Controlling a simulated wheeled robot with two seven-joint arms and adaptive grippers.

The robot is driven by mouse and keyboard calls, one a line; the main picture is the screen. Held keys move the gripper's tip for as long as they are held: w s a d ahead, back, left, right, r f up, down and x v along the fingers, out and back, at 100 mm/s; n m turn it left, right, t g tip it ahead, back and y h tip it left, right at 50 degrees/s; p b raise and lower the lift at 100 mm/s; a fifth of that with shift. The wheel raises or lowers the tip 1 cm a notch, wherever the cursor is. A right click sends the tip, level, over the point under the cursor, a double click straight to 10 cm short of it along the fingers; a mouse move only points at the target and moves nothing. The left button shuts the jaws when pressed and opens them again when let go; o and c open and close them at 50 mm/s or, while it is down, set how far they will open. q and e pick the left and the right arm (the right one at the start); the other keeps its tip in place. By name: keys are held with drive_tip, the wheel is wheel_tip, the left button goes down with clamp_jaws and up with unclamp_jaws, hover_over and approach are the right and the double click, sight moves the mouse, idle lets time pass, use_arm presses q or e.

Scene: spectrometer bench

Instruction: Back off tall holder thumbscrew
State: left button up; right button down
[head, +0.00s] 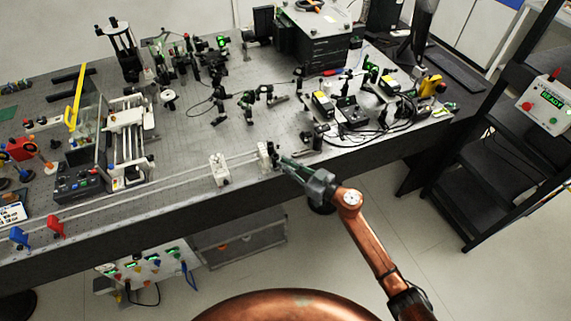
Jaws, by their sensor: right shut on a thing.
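A pale holder (263,157) stands upright near the front edge of the bench, at the right end of a long rail. It looks like the tall holder. My right gripper (279,160) reaches in from the lower right and is shut at the holder's right side, on a small dark part there that looks like its thumbscrew. The fingers mostly cover that part, so its turn cannot be seen. A second pale holder (219,169) stands on the rail to the left. My left gripper is not in view.
The perforated bench top (190,150) is bare behind the holders. Small optics mounts (247,99) stand further back. Cabled boxes (352,112) sit to the right of the gripper. A black shelf rack (490,140) stands on the floor at the right.

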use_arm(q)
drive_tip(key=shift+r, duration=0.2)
use_arm(e)
drive_tip(key=shift+n, duration=0.3)
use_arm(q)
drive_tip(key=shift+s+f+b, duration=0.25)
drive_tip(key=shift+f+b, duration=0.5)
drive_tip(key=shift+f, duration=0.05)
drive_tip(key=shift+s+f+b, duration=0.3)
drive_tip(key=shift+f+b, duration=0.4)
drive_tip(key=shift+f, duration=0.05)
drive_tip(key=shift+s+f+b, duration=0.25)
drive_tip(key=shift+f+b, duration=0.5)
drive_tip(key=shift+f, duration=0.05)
use_arm(e)
drive_tip(key=shift+f+n, duration=0.15)
drive_tip(key=shift+n, duration=6.1)
drive_tip(key=shift+f+n, duration=0.1)
drive_tip(key=shift+n, duration=6.15)
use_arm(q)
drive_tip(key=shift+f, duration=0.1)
use_arm(e)
drive_tip(key=shift+s, duration=0.1)
drive_tip(key=c, duration=2)
unclamp_jaws()
drive_tip(key=shift+r, duration=0.1)
